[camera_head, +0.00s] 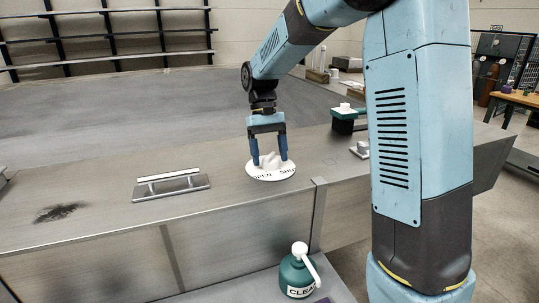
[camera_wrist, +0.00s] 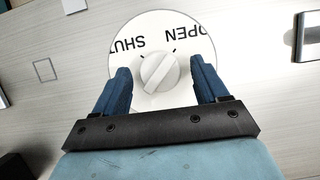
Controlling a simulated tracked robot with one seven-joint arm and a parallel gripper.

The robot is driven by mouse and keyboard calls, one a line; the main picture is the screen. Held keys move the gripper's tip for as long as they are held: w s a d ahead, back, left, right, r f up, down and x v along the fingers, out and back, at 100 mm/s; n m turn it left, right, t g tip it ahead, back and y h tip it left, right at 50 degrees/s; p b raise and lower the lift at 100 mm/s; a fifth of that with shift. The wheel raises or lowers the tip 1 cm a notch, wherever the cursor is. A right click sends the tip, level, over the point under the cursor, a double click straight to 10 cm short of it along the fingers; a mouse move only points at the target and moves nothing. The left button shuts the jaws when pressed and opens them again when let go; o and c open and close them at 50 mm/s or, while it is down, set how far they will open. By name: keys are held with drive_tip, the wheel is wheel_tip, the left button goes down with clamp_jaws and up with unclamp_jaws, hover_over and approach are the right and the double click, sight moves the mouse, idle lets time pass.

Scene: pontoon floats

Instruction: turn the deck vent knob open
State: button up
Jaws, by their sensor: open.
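The deck vent knob (camera_wrist: 160,72) is a round white knob with a raised ridge, in the middle of a white disc (camera_wrist: 185,100) marked SHUT and OPEN in black. In the wrist view the ridge slants, its upper end leaning right towards the OPEN side; I cannot tell which end is the pointer. In the head view the disc (camera_head: 270,176) lies flat on the grey deck. My gripper (camera_head: 269,160) is directly above it, pointing down. In the wrist view my gripper (camera_wrist: 163,78) is open, one blue finger each side of the knob, with gaps between.
A metal cleat (camera_head: 170,186) stands on the deck to the left, near a dark smudge (camera_head: 60,212). To the right are a small grey fitting (camera_head: 360,150) and a green-topped dark block (camera_head: 346,117). A green bottle (camera_head: 297,274) stands on the lower ledge in front.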

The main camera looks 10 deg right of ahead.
drive_tip(key=v, duration=1.3)
drive_tip(key=shift+r, duration=0.25)
drive_tip(key=s+d+r+m+t, duration=0.1)
drive_tip(key=s+d+t, duration=0.25)
drive_tip(key=s, duration=0.45)
drive_tip(key=s+d+r+t, duration=0.1)
drive_tip(key=s+d+t, duration=0.1)
drive_tip(key=s+d, duration=0.4)
drive_tip(key=s+d+f+t, duration=0.2)
drive_tip(key=s+f, duration=0.1)
drive_tip(key=s, duration=0.3)
drive_tip(key=s+d+f+m+t, duration=0.1)
drive_tip(key=s+d+f+t, duration=0.1)
drive_tip(key=s, duration=0.5)
drive_tip(key=shift+s+f+t+y, duration=0.35)
drive_tip(key=shift+f+y, duration=0.05)
drive_tip(key=shift+f, duration=0.15)
